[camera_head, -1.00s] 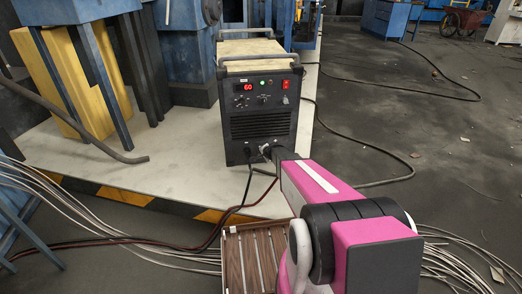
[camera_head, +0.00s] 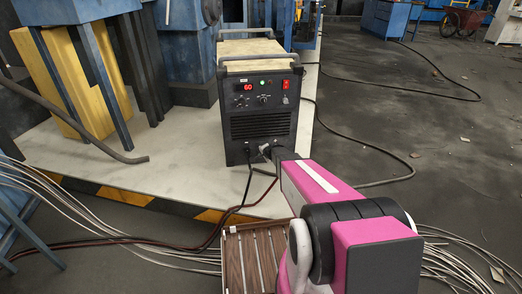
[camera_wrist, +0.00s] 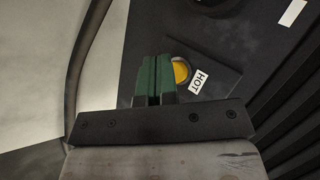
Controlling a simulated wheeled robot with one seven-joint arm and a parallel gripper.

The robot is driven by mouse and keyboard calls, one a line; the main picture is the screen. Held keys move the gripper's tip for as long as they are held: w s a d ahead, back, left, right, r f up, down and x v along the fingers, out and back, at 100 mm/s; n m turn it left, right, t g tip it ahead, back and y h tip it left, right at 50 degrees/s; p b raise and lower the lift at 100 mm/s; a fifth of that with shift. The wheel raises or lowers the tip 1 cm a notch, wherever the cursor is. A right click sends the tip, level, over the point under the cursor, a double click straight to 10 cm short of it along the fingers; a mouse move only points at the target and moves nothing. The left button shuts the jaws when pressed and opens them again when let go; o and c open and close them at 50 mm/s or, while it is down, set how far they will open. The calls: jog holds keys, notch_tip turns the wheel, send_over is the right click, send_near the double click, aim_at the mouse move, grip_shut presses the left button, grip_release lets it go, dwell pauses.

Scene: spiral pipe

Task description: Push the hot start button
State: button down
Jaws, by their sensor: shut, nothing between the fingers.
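The yellow button (camera_wrist: 180,71) shows in the wrist view, set in a dark plate with a white HOT label (camera_wrist: 199,82) beside it. My gripper (camera_wrist: 154,62) is shut and empty, its green fingers together just left of the button and covering its left part. I cannot tell whether the fingertips touch it. In the head view, a black machine (camera_head: 258,128) with a red display stands on the pale platform. My gripper end (camera_head: 268,151) is at the lower part of its front, and the button is not discernible there.
A black cable (camera_head: 249,172) hangs from the machine's front and runs down to the floor. Black ribs (camera_wrist: 296,115) lie to the right in the wrist view. Bundled wires (camera_head: 75,205) and a slatted brown box (camera_head: 232,262) lie in front of the platform.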

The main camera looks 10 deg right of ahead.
jog(key=shift+s, duration=0.1)
jog(key=s, duration=0.5)
jog(key=shift+s, duration=0.4)
dwell(2.2)
